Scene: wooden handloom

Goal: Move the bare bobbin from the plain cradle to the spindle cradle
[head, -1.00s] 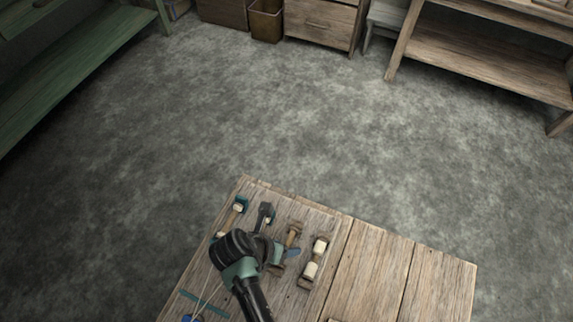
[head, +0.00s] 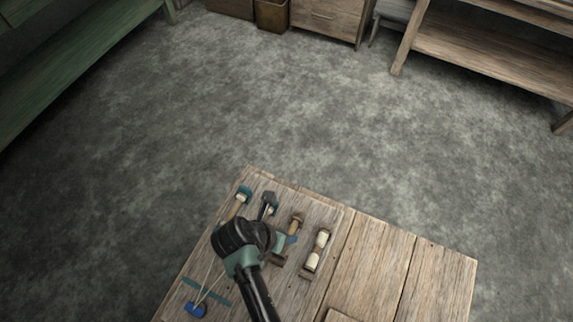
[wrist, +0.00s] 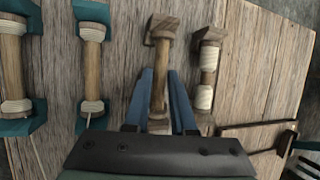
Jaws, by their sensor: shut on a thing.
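My gripper (wrist: 160,105) has its two blue fingers closed on either side of the bare bobbin (wrist: 159,90), a plain brown wooden rod, in the wrist view. The bobbin's far end lies at the wooden block of a brown cradle (wrist: 163,22); I cannot tell whether it is lifted from it. In the head view the bobbin (head: 294,227) shows beyond the blue fingers (head: 291,240), and my wrist hides part of the cradle. Two teal-ended cradles (wrist: 93,11) hold bobbins with cream thread at their ends. I cannot tell which cradle is the spindle one.
Right of the gripper a brown cradle holds a bobbin with cream windings (wrist: 206,97). A dark bracket-like frame (wrist: 245,128) lies further right. In the head view a blue object (head: 196,310) lies at the lower left. The right part of the wooden table (head: 400,265) is largely clear.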

